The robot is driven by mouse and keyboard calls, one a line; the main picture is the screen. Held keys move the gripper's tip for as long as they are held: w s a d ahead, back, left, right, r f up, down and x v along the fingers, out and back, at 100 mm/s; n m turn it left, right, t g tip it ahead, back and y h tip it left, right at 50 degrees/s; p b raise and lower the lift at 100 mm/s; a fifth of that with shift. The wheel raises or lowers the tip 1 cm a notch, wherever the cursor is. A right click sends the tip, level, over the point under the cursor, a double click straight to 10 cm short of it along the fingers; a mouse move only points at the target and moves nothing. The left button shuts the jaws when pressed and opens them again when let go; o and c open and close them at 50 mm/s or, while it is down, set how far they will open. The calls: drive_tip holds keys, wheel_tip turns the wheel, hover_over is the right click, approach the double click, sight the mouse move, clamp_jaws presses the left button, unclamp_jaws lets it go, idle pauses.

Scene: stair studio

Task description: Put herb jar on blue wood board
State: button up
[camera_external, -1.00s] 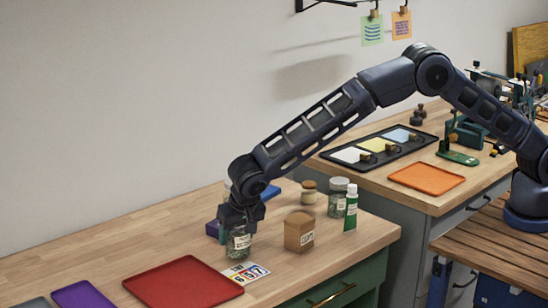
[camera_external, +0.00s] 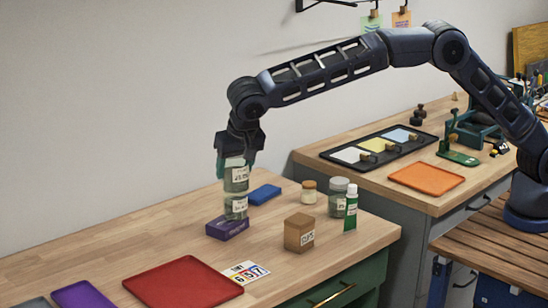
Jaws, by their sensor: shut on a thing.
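My gripper (camera_external: 237,150) points down and is shut on a glass herb jar with a pale label (camera_external: 236,175), held above the wooden bench. A second labelled glass jar (camera_external: 236,207) shows directly below it in the picture, by the purple box (camera_external: 227,229); I cannot tell whether the two jars touch. A flat grey-blue board (camera_external: 36,303) is cut off at the lower left edge. A small bright blue block (camera_external: 264,194) lies right of the jars. I cannot tell for sure which is the blue wood board.
A red tray (camera_external: 182,284), a purple board (camera_external: 84,296) and a number card (camera_external: 246,272) lie in front. A cardboard box (camera_external: 299,233), green tube (camera_external: 351,208), jar (camera_external: 337,196) and corked jar (camera_external: 309,192) stand right. The bench's left rear is clear.

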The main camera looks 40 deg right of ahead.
drive_tip(key=w+d+r, duration=0.1)
drive_tip(key=w+d, duration=1.2)
hover_over(262, 192)
drive_tip(key=shift+t, duration=0.3)
wheel_tip(262, 192, down, 19)
drive_tip(key=shift+s+r, duration=0.1)
drive_tip(key=shift+s, duration=0.05)
drive_tip(key=o, duration=1.1)
drive_tip(key=shift+f, duration=0.2)
drive_tip(key=shift+o, duration=0.2)
